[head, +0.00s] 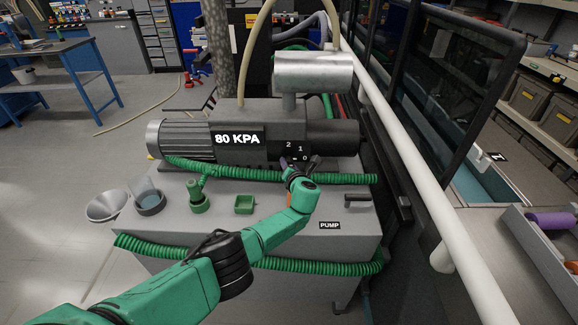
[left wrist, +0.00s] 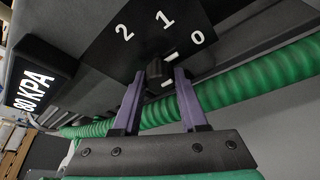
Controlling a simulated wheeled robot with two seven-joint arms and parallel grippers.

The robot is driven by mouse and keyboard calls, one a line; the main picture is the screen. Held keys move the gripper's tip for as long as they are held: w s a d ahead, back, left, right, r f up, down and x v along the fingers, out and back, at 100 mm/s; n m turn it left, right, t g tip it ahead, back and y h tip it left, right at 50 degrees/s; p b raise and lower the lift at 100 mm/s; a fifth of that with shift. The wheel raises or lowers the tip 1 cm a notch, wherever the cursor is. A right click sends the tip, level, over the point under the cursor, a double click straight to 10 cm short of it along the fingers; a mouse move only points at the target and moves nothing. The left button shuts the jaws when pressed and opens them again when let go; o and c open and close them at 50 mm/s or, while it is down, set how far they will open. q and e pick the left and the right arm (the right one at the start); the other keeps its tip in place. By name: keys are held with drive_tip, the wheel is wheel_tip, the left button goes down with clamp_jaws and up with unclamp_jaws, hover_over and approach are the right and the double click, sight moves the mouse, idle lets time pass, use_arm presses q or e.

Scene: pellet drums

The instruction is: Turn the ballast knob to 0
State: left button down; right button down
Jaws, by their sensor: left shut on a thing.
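The ballast knob (left wrist: 154,71) is a small dark knob on the black dial plate (left wrist: 150,38), which carries the white numbers 2, 1 and 0 on the pump's front. My left gripper (left wrist: 159,76) has its two purple fingers on either side of the knob and is shut on it. Short white marks show beside the knob, near the 0 and lower; I cannot tell for sure which number the knob points to. In the head view my left gripper (head: 297,166) reaches the dial below the numbers and hides the knob. My right gripper is not in view.
The pump (head: 185,139) with its 80 KPA display (head: 237,139) stands on a grey cabinet (head: 340,240). A green hose (head: 345,179) runs just below the dial. A funnel (head: 106,206), a beaker (head: 149,201), a green fitting (head: 198,203) and a green tray (head: 244,204) stand in front.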

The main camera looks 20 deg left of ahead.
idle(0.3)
use_arm(q)
drive_tip(key=shift+c, duration=2.2)
unclamp_jaws()
drive_tip(key=shift+s+d+r+p, duration=0.15)
drive_tip(key=shift+s+p, duration=0.1)
drive_tip(key=shift+p, duration=0.2)
drive_tip(key=p+v, duration=0.5)
drive_tip(key=v, duration=0.9)
